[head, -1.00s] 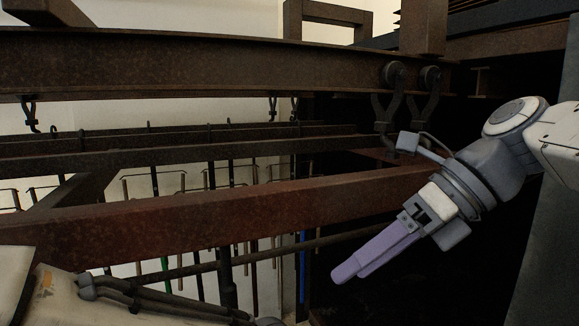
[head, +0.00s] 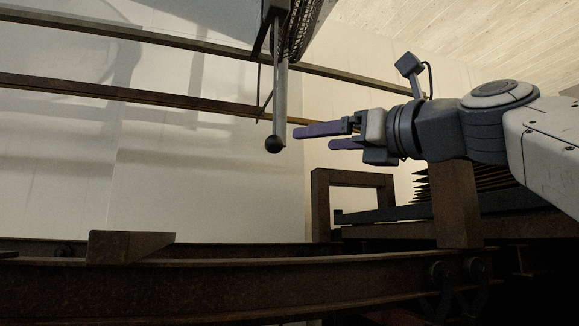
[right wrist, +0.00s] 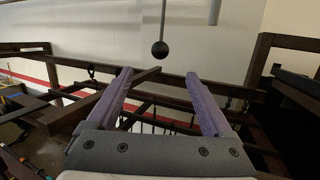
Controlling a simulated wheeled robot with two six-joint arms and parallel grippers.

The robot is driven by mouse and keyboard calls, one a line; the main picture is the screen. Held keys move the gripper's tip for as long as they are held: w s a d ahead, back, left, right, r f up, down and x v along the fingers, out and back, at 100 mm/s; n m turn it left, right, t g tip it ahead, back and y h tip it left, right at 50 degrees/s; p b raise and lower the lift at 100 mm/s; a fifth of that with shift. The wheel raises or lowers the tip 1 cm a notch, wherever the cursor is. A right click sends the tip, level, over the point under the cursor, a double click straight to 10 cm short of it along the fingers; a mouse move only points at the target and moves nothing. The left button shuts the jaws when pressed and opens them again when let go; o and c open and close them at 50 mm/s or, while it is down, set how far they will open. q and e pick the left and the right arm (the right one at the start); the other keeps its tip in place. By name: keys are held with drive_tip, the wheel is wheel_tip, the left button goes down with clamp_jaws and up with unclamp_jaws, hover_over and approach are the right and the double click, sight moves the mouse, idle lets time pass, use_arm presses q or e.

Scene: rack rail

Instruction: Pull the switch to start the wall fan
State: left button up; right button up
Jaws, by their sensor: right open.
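The pull switch is a thin rod with a black ball (head: 274,145) at its lower end, hanging below the wall fan (head: 296,32), whose mesh cage shows at the top. My right gripper (head: 314,138) is open, its purple fingers pointing left towards the ball, with the longer-looking fingertip just right of it. In the right wrist view the ball (right wrist: 160,49) appears beyond and above the fingertips, sideways about midway between them. My right gripper (right wrist: 158,76) is empty there. Contact with the ball cannot be told. My left gripper is out of view.
A rusty beam (head: 220,280) crosses the lower head view. A rusty square frame (head: 320,205) stands below my right gripper. Rails (head: 130,100) run along the pale wall behind the switch. The space around the ball looks clear.

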sight(280, 142)
drive_tip(key=p+x, duration=0.6)
drive_tip(key=x, duration=0.7)
drive_tip(key=shift+p, duration=0.35)
drive_tip(key=shift+w+a, duration=0.35)
drive_tip(key=shift+w, duration=0.1)
clamp_jaws()
